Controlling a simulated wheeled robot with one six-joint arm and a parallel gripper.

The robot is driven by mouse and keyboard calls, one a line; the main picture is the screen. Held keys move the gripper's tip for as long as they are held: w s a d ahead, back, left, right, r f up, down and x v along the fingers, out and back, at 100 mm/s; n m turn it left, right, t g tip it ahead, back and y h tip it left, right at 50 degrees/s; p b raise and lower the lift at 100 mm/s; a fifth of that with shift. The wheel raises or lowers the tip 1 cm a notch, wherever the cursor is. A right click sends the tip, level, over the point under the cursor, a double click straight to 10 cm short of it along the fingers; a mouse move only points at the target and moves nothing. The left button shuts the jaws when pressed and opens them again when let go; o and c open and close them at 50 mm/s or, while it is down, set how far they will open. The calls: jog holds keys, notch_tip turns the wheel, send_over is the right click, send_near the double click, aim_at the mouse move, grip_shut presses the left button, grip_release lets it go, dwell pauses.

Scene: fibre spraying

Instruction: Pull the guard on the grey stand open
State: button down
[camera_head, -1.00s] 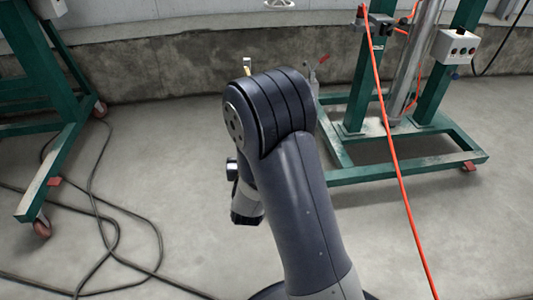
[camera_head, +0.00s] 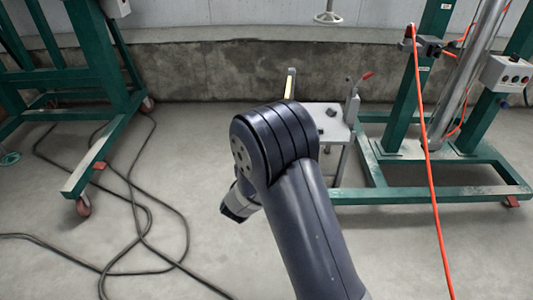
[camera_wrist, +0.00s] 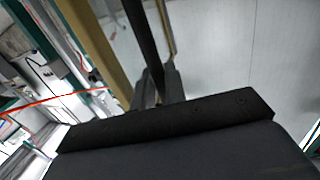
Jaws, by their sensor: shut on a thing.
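The grey stand (camera_head: 332,124) stands on the floor behind my arm in the head view, partly hidden by it. The guard (camera_head: 290,84) shows there as a narrow upright piece with a yellow edge, its lower part hidden. In the wrist view the guard's yellow bar (camera_wrist: 98,50) runs down from the top, beside a dark strip. My gripper (camera_wrist: 157,84) is shut on the dark strip, which looks like part of the guard.
A red-handled clamp (camera_head: 354,95) stands on the stand's right side. A green frame (camera_head: 430,190) with a control box and an orange hose (camera_head: 428,150) is at right. Another green frame (camera_head: 95,170) and black cables (camera_head: 140,215) are at left.

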jog(key=c, duration=1.8)
grip_release()
jog(key=p+v, duration=0.3)
jog(key=v, duration=0.7)
jog(key=shift+s+a, duration=0.15)
jog(key=shift+s, duration=0.15)
jog(key=b+x, duration=0.3)
jog(key=x, duration=0.8)
jog(key=shift+s, duration=0.15)
jog(key=shift+r, duration=0.1)
